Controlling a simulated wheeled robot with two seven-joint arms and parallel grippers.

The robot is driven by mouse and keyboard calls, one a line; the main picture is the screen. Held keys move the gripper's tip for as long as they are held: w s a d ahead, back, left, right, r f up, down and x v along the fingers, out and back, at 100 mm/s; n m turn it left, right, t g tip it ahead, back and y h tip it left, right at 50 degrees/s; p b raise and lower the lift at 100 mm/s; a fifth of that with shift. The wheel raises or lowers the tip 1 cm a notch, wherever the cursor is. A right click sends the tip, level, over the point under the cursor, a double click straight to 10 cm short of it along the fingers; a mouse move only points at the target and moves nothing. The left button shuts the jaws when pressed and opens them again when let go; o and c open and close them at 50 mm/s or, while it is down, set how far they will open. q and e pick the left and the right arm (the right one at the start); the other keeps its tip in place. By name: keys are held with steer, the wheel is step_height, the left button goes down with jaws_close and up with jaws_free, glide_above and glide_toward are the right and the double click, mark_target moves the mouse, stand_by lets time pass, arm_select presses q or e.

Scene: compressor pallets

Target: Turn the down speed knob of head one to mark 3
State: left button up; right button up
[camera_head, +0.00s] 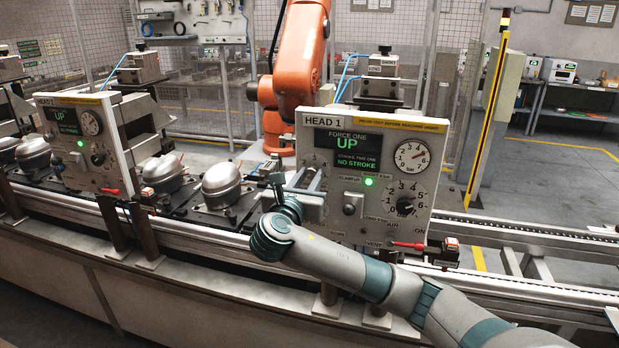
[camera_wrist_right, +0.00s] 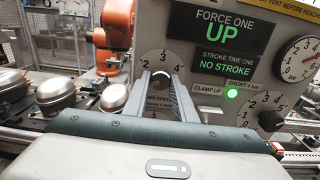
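The HEAD 1 panel (camera_head: 325,232) stands right of centre in the head view; it also shows in the right wrist view (camera_wrist_right: 225,60). My right gripper (camera_head: 314,180) is at the panel's left dial, hiding most of it. Numerals 2, 3 and 4 show around this knob. I cannot tell whether the fingers touch it, and its pointer cannot be read. My left gripper is not in view.
A second knob (camera_head: 404,206) with its own scale is at the panel's right, below a pressure gauge (camera_head: 411,157). A red-handled valve (camera_head: 408,245) sticks out below. Another head panel (camera_head: 85,140) and silver compressors (camera_head: 221,184) are on the left. An orange robot (camera_head: 300,55) stands behind.

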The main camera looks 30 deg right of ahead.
steer(key=shift+m, duration=0.3)
steer(key=shift+c, duration=0.3)
steer(key=shift+m, duration=0.9)
steer(key=m, duration=0.3)
steer(key=shift+a, duration=0.1)
steer(key=m, duration=0.3)
steer(key=shift+f, duration=0.1)
steer(key=m+b, duration=0.1)
steer(key=m, duration=0.2)
steer(key=shift+m, duration=0.3)
steer(key=m+b, duration=0.2)
steer(key=m, duration=0.3)
steer(key=shift+w+m, duration=0.1)
steer(key=shift+m, duration=0.2)
steer(key=m+b, duration=0.2)
steer(key=m, duration=0.4)
steer(key=shift+b, duration=0.3)
